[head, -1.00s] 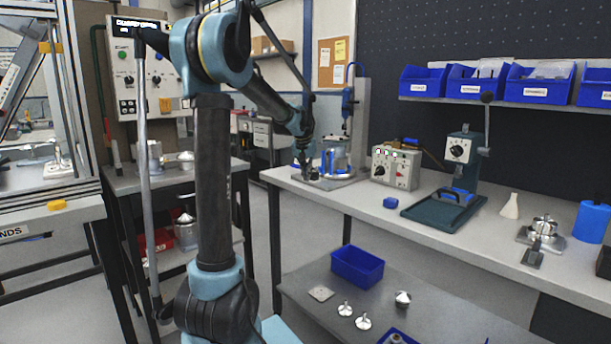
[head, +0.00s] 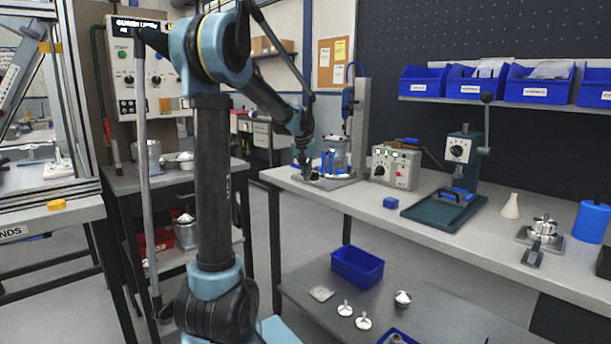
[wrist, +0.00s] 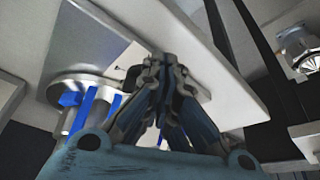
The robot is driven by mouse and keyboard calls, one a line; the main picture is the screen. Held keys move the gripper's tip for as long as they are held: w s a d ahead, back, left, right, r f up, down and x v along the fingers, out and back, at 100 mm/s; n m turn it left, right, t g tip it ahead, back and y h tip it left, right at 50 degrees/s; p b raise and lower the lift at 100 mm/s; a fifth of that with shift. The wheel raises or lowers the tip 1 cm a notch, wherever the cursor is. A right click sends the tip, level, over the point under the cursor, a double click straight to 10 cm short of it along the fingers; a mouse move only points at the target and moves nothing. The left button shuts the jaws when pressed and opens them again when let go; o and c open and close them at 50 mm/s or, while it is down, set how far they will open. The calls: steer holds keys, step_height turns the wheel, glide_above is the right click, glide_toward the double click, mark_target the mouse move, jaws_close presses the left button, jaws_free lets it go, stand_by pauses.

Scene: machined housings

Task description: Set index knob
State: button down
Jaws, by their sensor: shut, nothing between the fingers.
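My gripper (head: 304,166) is at the fixture at the far left end of the long bench. In the wrist view its fingers (wrist: 166,62) are shut, with nothing between them, over a pale plate (wrist: 205,50). A round metal housing (wrist: 85,85) with blue uprights is left of the fingers; the blue uprights (head: 332,162) also show in the head view, just right of my gripper. I cannot tell which part is the index knob. Black knobs show on the grey control box (head: 401,169) and the green press (head: 459,150). Contact at the fingertips is unclear.
A blue bin (head: 357,266) and small metal parts lie on the lower shelf. A wall panel (head: 138,75) is at the left.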

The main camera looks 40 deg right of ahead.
mark_target(313, 177)
steer(key=s+a, duration=0.2)
steer(key=a, duration=0.1)
steer(key=shift+s, duration=0.3)
steer(key=v, duration=0.9)
steer(key=shift+s, duration=0.15)
steer(key=c, duration=2.1)
jaws_free()
steer(key=shift+d+r, duration=0.1)
steer(key=shift+r, duration=0.3)
steer(key=o, duration=1.1)
steer(key=shift+n, duration=0.6)
steer(key=d+r, duration=0.1)
steer(key=r, duration=0.1)
steer(key=d+r, duration=0.1)
steer(key=r, duration=0.1)
steer(key=w+d+r, duration=0.1)
steer(key=d+r, duration=0.1)
steer(key=shift+d+r, duration=0.15)
steer(key=shift+r, duration=0.25)
steer(key=shift+c, duration=0.2)
steer(key=x, duration=1.7)
steer(key=shift+w+f, duration=0.1)
steer(key=shift+w, duration=0.2)
steer(key=c, duration=1)
